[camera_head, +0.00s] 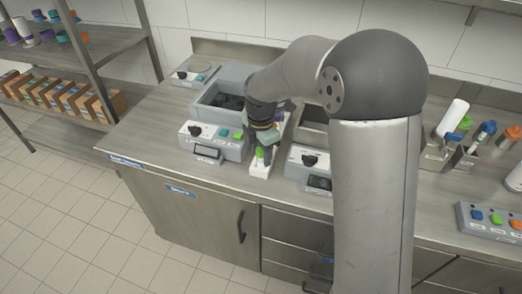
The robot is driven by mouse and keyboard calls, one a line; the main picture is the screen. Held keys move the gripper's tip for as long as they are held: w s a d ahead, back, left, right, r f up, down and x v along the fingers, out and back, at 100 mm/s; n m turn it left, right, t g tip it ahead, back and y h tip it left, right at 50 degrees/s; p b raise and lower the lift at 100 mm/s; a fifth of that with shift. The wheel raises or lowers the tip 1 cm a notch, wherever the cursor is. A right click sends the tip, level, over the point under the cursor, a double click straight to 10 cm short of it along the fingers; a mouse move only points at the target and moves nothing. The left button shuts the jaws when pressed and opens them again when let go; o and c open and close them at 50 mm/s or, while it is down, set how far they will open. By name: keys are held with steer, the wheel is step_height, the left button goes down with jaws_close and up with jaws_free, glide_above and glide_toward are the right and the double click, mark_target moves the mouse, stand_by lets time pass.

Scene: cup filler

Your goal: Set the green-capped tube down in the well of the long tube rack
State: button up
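My gripper (266,146) is low over the bench near the middle of the picture, pointing down. A green cap (260,153) shows just below its fingers, on a small upright tube. The white tube rack (260,169) lies under and behind the gripper, with its near end showing. The tube's lower part meets the rack's near end in the picture; I cannot tell whether it is seated in a well. The fingers are small and partly dark, so I cannot tell whether they are closed on the tube. My arm hides part of the rack.
A grey machine (213,141) with an open basin stands close to the left of the rack. Another machine (307,164) is close on the right, partly behind my arm. Holders with a white bottle (452,118) stand farther right. The bench's front edge is near the rack.

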steer(key=shift+r, duration=0.15)
step_height(320, 180, up, 12)
steer(key=s+d+f+m, duration=0.3)
steer(key=s+d+m, duration=0.4)
steer(key=s+m, duration=0.5)
steer(key=s+d+f+m, duration=0.4)
steer(key=s+d+m, duration=0.3)
steer(key=s+m, duration=0.5)
steer(key=shift+s, duration=0.55)
